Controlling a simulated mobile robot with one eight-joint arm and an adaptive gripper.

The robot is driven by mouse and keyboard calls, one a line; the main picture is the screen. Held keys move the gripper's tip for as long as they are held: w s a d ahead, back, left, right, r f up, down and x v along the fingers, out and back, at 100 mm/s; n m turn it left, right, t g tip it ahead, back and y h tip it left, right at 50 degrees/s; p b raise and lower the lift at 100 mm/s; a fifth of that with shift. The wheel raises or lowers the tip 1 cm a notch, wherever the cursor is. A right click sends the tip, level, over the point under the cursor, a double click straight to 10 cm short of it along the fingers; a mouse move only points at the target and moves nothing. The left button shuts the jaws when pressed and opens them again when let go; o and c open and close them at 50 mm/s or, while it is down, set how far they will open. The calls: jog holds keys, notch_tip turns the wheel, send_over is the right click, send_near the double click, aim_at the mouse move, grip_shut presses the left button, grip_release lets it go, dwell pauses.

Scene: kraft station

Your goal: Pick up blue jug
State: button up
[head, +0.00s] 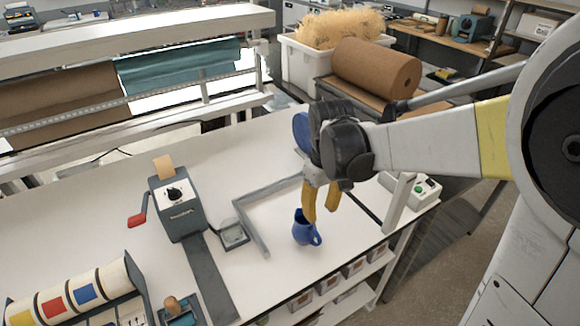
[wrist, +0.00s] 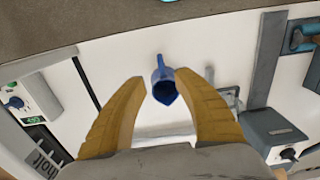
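A small blue jug (head: 306,228) stands upright on the white table (head: 190,150) near its front edge. My gripper (head: 320,215) is above the jug, its yellow fingers pointing down. In the wrist view the jug (wrist: 164,84) shows beyond the tips of the open fingers (wrist: 158,82), roughly centred between them. Its handle points up in that picture, and its dark inside is visible. Nothing is between the fingers that I can tell. In the head view the fingertips overlap the top of the jug, so the exact gap is hard to judge.
A grey angled metal guide (head: 255,228) lies left of the jug. A grey tape dispenser with a red crank (head: 178,205) stands farther left. A device with a green button (head: 420,188) sits at the right edge. Bare tabletop surrounds the jug.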

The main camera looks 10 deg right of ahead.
jog(key=b, duration=0.2)
send_over(318, 235)
notch_tip(318, 235, down, 5)
jog(key=shift+s+d, duration=0.1)
notch_tip(318, 235, down, 6)
jog(key=shift+r+b, duration=0.1)
jog(key=shift+b, duration=0.45)
grip_shut()
